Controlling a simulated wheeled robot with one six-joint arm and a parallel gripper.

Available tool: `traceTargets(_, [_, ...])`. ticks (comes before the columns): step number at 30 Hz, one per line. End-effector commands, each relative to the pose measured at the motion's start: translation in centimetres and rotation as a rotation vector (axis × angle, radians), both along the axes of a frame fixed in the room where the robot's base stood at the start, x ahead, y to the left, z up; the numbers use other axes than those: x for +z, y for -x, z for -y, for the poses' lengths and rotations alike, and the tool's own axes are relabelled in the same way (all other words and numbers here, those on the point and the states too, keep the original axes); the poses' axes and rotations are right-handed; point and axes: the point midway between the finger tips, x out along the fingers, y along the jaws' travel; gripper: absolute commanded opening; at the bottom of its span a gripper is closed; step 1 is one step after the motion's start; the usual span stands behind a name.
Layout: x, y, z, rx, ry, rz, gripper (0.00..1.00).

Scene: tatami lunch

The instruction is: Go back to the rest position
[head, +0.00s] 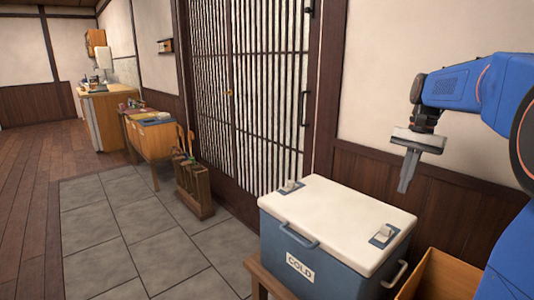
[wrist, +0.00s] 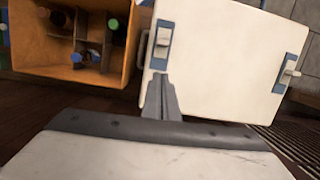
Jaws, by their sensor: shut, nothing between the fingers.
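My gripper (head: 408,172) hangs from my blue arm at the right of the head view, pointing down. Its fingers are together with nothing between them. The closed fingers also show at the middle of the wrist view (wrist: 161,92). My gripper is above and beyond the right end of a blue cooler box (head: 315,260), apart from it in the head view. The cooler's white lid (head: 335,215) is shut and has grey-blue latches; it also shows in the wrist view (wrist: 225,55).
A slatted door (head: 250,90) stands behind. A wooden rack (head: 195,190) and a low table (head: 150,135) are farther left. The grey tile floor (head: 110,230) is clear.

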Motion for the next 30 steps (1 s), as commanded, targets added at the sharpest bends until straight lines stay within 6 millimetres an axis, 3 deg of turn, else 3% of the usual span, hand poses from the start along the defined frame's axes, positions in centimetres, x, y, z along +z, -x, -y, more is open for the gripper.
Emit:
traceTargets(6, [-0.8,4.5,-4.2,0.145,0.049,0.103,0.00])
traceTargets(14, [-3.2,10.1,-8.3,0.333,0.111,0.231,0.00])
traceTargets(30, [-11.3,21.1,-13.6,0.731,0.247,0.491,0.00])
